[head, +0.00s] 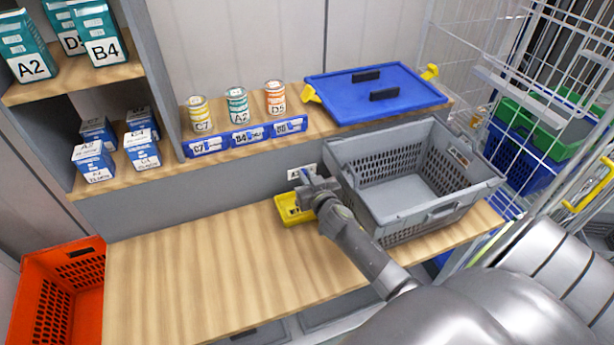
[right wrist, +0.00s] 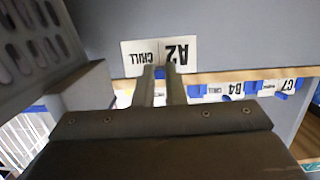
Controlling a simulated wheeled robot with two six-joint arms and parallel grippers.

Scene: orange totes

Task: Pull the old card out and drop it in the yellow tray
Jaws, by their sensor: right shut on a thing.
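The white A2 CHILL card (right wrist: 160,55) shows upside down in the right wrist view, at the tips of my right gripper (right wrist: 163,75). The fingers are shut on its edge. In the head view the card (head: 301,172) is a small white piece beyond my right gripper (head: 309,184), left of the grey tote (head: 385,213) and apart from it. The yellow tray (head: 287,214) sits on the wooden bench, below and beside the gripper, which partly hides it. My left gripper is in neither view.
A blue lid (head: 345,103) with yellow clips lies on the back shelf, beside several cans and blue label holders (head: 240,138). An orange tote (head: 60,280) stands at the left. A wire cage (head: 530,100) rises at the right. The bench left of the yellow tray is clear.

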